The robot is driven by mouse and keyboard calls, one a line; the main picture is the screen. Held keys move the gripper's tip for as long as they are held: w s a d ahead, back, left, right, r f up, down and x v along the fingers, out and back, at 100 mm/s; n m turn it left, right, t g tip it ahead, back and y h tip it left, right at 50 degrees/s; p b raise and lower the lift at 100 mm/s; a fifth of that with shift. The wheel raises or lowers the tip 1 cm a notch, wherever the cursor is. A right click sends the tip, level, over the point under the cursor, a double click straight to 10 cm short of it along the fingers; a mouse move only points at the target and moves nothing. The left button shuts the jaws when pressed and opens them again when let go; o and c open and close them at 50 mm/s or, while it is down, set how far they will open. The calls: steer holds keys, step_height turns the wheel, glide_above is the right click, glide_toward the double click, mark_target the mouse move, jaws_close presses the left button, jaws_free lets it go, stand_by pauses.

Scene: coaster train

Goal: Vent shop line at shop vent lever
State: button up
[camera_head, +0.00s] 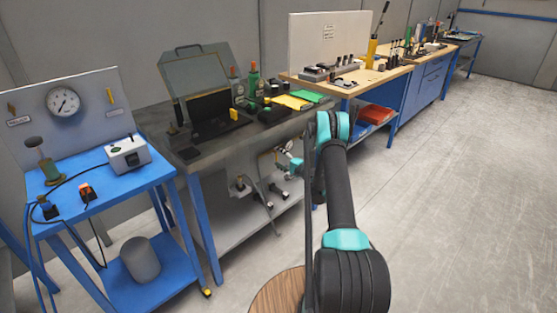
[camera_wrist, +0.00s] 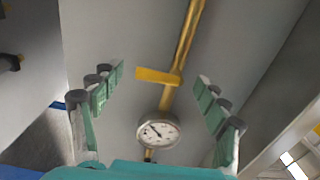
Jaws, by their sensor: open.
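In the wrist view a short yellow lever (camera_wrist: 153,75) sits crosswise on a yellow pipe (camera_wrist: 189,38) that runs up along a grey wall. A round white gauge (camera_wrist: 158,131) is below the lever in the picture. My gripper (camera_wrist: 161,78) is open, with its green and grey fingers on either side of the lever. No contact with the lever shows, and the gap in depth cannot be told. In the head view my arm covers much of the middle, and I cannot make out the lever there.
In the head view a blue cart (camera_head: 75,178) with a gauge panel (camera_head: 70,105) stands at left. A dark-topped bench (camera_head: 190,150) holds an open case (camera_head: 215,112) and bottles. Wooden-topped workbenches (camera_head: 345,90) line the wall behind. Open floor (camera_head: 470,190) lies at right.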

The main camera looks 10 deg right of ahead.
step_height(320, 180, up, 10)
steer(key=shift+f, duration=0.15)
stand_by(0.3)
